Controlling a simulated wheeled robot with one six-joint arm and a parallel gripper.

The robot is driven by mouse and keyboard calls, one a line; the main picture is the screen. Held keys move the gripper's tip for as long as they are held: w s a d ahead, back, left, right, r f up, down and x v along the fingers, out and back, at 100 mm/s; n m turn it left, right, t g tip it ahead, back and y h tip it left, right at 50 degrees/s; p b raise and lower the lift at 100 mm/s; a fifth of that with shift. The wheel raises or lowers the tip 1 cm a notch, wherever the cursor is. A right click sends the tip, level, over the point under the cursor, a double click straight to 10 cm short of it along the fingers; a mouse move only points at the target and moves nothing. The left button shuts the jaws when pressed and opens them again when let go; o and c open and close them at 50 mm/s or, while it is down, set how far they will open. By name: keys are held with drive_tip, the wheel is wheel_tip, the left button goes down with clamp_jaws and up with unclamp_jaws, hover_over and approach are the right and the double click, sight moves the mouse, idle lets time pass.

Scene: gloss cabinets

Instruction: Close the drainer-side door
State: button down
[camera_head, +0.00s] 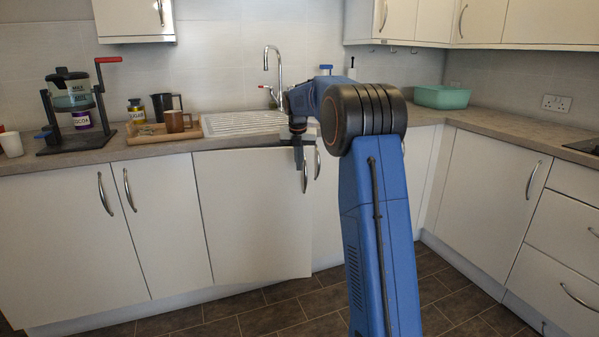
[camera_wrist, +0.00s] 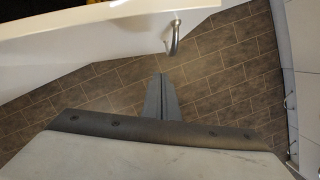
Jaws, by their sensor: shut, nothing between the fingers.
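The drainer-side door (camera_head: 250,215) is a white gloss cabinet door below the drainer, with a curved metal handle (camera_head: 304,176) near its right edge. It stands ajar, its handle side swung out from the cabinet front. In the wrist view the door's white top edge (camera_wrist: 90,32) crosses the upper left, with a dark gap behind it, and the handle (camera_wrist: 175,38) hangs on its front. My gripper (camera_head: 299,163) is shut and empty, in front of the door close to the handle. In the wrist view its fingertips (camera_wrist: 160,77) point at the floor below the handle, apart from it.
The drainer (camera_head: 240,123) and tap (camera_head: 272,68) are above the door. A wooden tray (camera_head: 150,134) with a brown mug, a jug and a jar stands left on the worktop. A green tub (camera_head: 442,97) is at the right. The tiled floor (camera_head: 270,310) in front is clear.

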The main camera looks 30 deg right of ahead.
drive_tip(key=s+d+f+m+t+h, duration=0.3)
drive_tip(key=d+f+m+t, duration=0.3)
drive_tip(key=f+m+t, duration=0.35)
drive_tip(key=s+a+m+t+y, duration=0.1)
drive_tip(key=s+a+m+t, duration=0.35)
drive_tip(key=s, duration=0.65)
drive_tip(key=w+d+n+t, duration=0.1)
drive_tip(key=w+d, duration=0.1)
drive_tip(key=w, duration=1.1)
drive_tip(key=shift+d+r+t, duration=0.2)
drive_tip(key=shift+r+t, duration=0.1)
drive_tip(key=shift+r, duration=0.15)
drive_tip(key=shift+w, duration=0.1)
